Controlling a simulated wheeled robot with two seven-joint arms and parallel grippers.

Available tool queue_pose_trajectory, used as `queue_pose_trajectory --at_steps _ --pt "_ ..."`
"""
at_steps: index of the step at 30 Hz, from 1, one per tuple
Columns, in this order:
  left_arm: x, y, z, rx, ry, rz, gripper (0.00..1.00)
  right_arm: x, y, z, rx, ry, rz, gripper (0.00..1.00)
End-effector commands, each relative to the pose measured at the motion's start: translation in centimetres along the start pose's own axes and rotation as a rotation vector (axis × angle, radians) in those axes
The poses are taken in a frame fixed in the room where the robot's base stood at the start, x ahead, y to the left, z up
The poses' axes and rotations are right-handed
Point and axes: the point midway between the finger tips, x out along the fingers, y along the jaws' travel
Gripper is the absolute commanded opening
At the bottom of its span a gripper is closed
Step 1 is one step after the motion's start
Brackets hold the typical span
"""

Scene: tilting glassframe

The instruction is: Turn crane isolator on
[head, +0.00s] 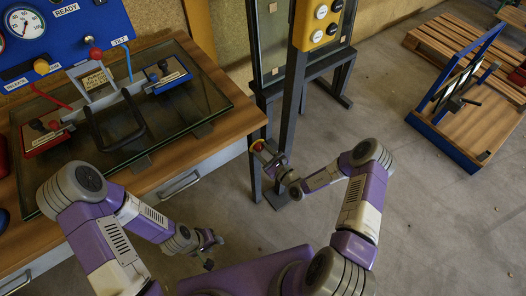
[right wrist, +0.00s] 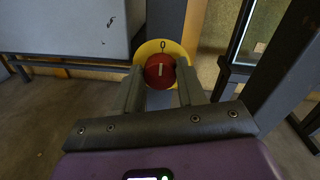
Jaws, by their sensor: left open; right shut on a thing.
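The crane isolator is a round red knob (right wrist: 159,70) on a yellow plate (right wrist: 168,46) marked "0" at the top. A pale bar on the knob stands about upright, in line with the "0". In the head view the isolator (head: 257,145) shows as a small red and yellow spot on a dark post. My right gripper (right wrist: 161,84) is shut on the red knob, one finger on each side. It also shows in the head view (head: 268,153), at the post. My left gripper (head: 209,248) is open and empty, low in front of the workbench.
A wooden workbench (head: 178,183) with a glass pane, a blue gauge panel (head: 60,38) and levers stands at left. A yellow button box (head: 320,22) hangs above the isolator. A blue frame on a wooden base (head: 443,137) and a pallet are at right. The floor between is clear.

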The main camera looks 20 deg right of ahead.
Motion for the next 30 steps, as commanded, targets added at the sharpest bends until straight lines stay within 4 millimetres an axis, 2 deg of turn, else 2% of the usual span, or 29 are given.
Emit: queue_pose_trajectory --at_steps 11,30 --pt "-1.3 0.5 0.1 0.0 0.0 0.0 0.43 -0.1 -0.1 0.0 0.189 -0.011 -0.004 0.09" --pt "-3.5 1.3 0.2 0.0 0.0 0.0 0.43 -0.1 -0.2 -0.3 0.791 -0.052 -0.016 0.09"
